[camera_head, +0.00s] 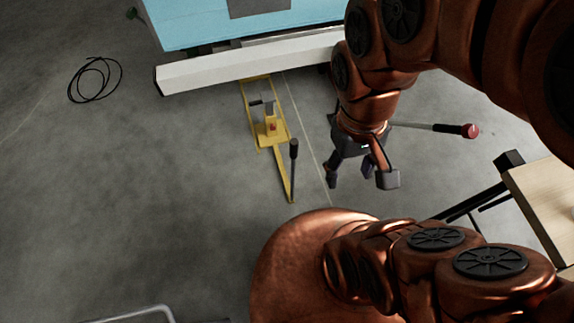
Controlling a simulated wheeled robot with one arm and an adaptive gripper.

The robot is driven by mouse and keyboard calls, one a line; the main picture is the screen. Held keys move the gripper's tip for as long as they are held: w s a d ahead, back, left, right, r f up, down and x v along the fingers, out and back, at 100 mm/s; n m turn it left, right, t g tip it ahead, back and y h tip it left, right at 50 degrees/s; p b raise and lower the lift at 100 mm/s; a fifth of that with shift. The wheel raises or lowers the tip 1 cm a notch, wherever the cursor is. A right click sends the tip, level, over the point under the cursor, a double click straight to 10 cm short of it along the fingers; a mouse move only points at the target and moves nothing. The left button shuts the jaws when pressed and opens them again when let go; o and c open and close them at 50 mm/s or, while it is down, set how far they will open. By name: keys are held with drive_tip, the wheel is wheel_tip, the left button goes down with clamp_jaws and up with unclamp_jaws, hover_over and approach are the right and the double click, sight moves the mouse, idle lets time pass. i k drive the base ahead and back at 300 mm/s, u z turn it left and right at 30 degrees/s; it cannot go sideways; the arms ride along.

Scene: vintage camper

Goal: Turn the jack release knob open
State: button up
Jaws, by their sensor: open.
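A yellow floor jack (262,112) stands on the concrete floor, its far end close to the white beam under the camper. A small red part (273,127), which may be the release knob, shows on its middle. A dark upright handle (293,160) with a black grip rises at the jack's near end. My gripper (358,183) is open and empty. In the picture it lies to the right of the jack, apart from it, with its fingers pointing down. Its height above the floor is hard to tell.
A white beam (235,70) runs along the bottom of the light blue camper (215,22). A red-tipped rod (470,131) shows behind my gripper on the right. A wooden tabletop (548,205) stands at the right edge.

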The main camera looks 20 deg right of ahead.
sight(468, 131)
drive_tip(key=z, duration=1.1)
drive_tip(key=i, duration=0.55)
drive_tip(key=z, duration=0.3)
